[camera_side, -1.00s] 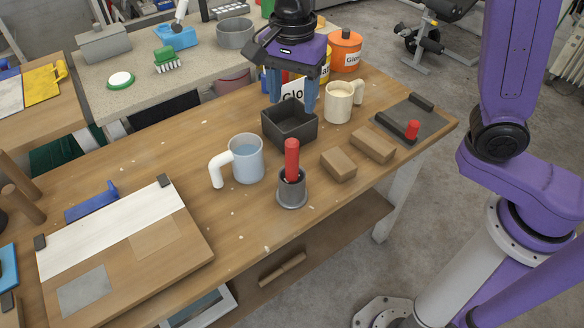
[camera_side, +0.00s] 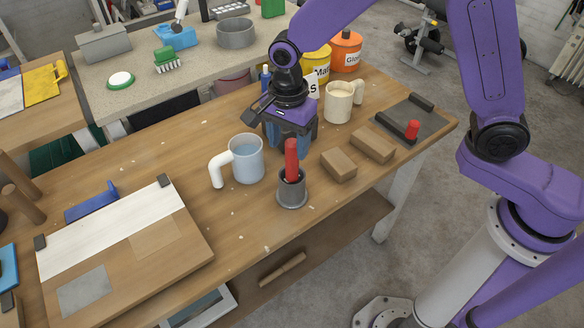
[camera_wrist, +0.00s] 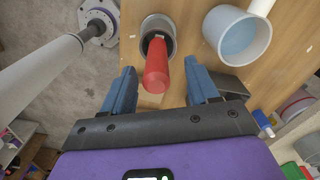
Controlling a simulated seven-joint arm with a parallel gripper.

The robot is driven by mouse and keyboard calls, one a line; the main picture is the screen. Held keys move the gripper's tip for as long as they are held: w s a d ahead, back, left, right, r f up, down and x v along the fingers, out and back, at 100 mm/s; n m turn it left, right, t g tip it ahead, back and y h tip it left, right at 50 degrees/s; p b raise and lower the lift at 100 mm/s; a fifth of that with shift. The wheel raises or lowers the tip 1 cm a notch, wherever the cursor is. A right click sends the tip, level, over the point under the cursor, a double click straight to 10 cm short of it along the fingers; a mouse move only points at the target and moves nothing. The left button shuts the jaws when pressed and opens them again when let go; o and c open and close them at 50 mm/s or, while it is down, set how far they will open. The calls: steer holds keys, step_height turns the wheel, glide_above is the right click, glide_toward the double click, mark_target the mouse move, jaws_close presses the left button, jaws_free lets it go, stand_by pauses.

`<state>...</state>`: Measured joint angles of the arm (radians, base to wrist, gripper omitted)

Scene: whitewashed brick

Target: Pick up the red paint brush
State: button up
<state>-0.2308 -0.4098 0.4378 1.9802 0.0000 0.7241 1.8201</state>
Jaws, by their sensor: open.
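The red paint brush (camera_side: 291,161) stands upright in a small grey cup (camera_side: 292,190) on the wooden workbench, with its red handle up. In the wrist view the brush handle (camera_wrist: 156,68) points toward the camera and lies ahead of and between the two blue fingers, with the grey cup (camera_wrist: 150,27) around its lower end. My gripper (camera_wrist: 162,88) is open and empty. In the side view my gripper (camera_side: 290,150) is low, just behind the brush. Its fingertips are partly hidden there, so I cannot tell whether they touch the handle.
A light blue mug (camera_side: 247,160) stands just left of the cup. Two wooden blocks (camera_side: 338,165) (camera_side: 372,145) lie to the right. A cream mug (camera_side: 339,102) stands behind them. The bench in front of the cup is clear.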

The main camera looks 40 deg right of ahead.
mark_target(292, 158)
steer(key=shift+s+d+f, duration=0.1)
steer(key=shift+d+f, duration=0.1)
steer(key=shift+f, duration=1.2)
steer(key=shift+d+f, duration=0.2)
steer(key=shift+f, duration=1.15)
jaws_close()
